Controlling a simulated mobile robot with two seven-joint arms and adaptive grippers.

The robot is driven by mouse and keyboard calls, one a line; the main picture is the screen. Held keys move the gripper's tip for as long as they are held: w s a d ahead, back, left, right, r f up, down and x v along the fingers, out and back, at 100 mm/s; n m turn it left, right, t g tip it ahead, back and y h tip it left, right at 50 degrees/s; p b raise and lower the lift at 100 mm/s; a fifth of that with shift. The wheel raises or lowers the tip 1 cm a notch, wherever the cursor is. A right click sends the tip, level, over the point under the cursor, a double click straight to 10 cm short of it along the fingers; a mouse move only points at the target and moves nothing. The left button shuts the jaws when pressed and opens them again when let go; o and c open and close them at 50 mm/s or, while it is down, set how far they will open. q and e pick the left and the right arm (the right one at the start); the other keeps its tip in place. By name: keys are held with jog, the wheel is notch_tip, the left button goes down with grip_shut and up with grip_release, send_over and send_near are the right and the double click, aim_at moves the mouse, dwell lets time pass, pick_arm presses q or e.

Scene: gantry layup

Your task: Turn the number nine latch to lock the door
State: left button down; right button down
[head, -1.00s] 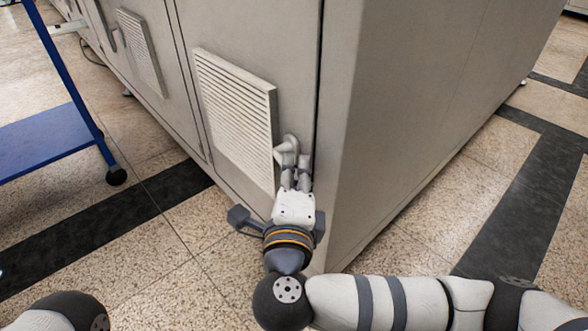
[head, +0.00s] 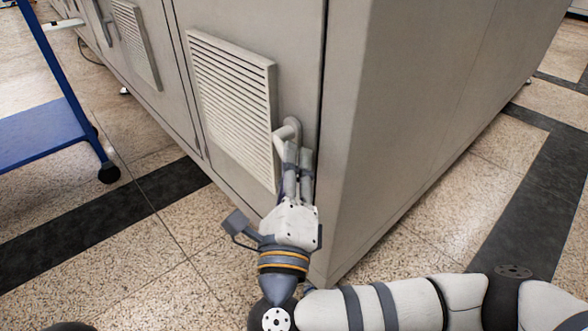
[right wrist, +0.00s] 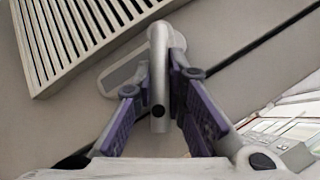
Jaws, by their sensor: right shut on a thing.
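The latch (head: 290,129) is a light grey bent handle on the cabinet door (head: 235,170), near the cabinet's front corner and just right of the louvred vent. No number shows on it. My right gripper (head: 298,150) reaches up to it from below and is shut on its handle. In the right wrist view the latch handle (right wrist: 159,75) points down between the two purple-padded fingers (right wrist: 160,95), with its round end towards the camera. An oval base plate shows behind it. My left gripper is not in view.
A louvred vent (head: 233,100) sits left of the latch. The cabinet's side wall (head: 430,110) stands right of the corner. A blue cart (head: 45,135) is at the left. The speckled floor (head: 180,260) in front is clear.

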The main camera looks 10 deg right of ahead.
jog(key=shift+w+a+f+m+t+b, duration=0.1)
jog(key=shift+f+m+t+b, duration=0.2)
jog(key=shift+f+m+b, duration=0.3)
jog(key=shift+w+a+r+m+t+h+b, duration=0.1)
jog(key=shift+m+t+h+b, duration=0.2)
jog(key=shift+m+h+b, duration=0.3)
jog(key=c, duration=1.6)
grip_release()
